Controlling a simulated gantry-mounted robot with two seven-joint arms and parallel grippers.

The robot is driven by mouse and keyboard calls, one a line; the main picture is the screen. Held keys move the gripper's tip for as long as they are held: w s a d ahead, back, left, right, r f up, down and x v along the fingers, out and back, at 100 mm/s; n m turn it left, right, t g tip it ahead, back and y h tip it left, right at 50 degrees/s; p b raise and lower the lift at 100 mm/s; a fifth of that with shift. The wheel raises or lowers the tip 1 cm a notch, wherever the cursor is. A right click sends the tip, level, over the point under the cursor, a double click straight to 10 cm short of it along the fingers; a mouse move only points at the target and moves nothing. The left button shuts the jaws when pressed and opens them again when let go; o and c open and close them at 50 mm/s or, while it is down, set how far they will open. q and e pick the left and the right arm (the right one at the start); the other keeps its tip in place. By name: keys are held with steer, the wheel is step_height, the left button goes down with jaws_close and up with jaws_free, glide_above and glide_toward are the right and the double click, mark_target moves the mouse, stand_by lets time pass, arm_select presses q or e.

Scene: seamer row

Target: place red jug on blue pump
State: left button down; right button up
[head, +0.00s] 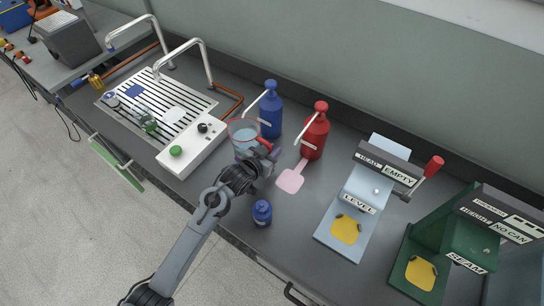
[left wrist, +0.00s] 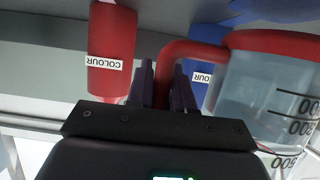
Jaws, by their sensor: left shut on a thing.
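The red jug (head: 243,138) is a see-through measuring jug with a red rim and red handle. My left gripper (head: 264,156) is shut on its handle, which passes between the fingers in the left wrist view (left wrist: 170,85). The jug's marked, bluish clear wall (left wrist: 265,85) fills the right of that view. The blue pump (head: 271,112) is a blue bottle with a white spout, just behind and to the right of the jug; it shows partly behind the handle in the left wrist view (left wrist: 209,98). I cannot tell whether jug and pump touch. My right gripper is out of view.
A red pump bottle (head: 314,137) stands right of the gripper, with a pink patch (head: 291,181) before it. A small blue jar (head: 262,212) is near the front edge. A white button box (head: 191,146) is left; level (head: 345,215) and seam (head: 432,245) stations are right.

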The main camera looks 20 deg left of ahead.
arm_select(q)
steer(key=shift+f, duration=1.25)
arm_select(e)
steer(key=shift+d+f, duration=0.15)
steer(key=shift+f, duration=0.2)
arm_select(q)
steer(key=shift+f, duration=0.1)
steer(key=c, duration=1)
jaws_free()
steer(key=shift+f+b, duration=0.15)
steer(key=shift+b, duration=0.15)
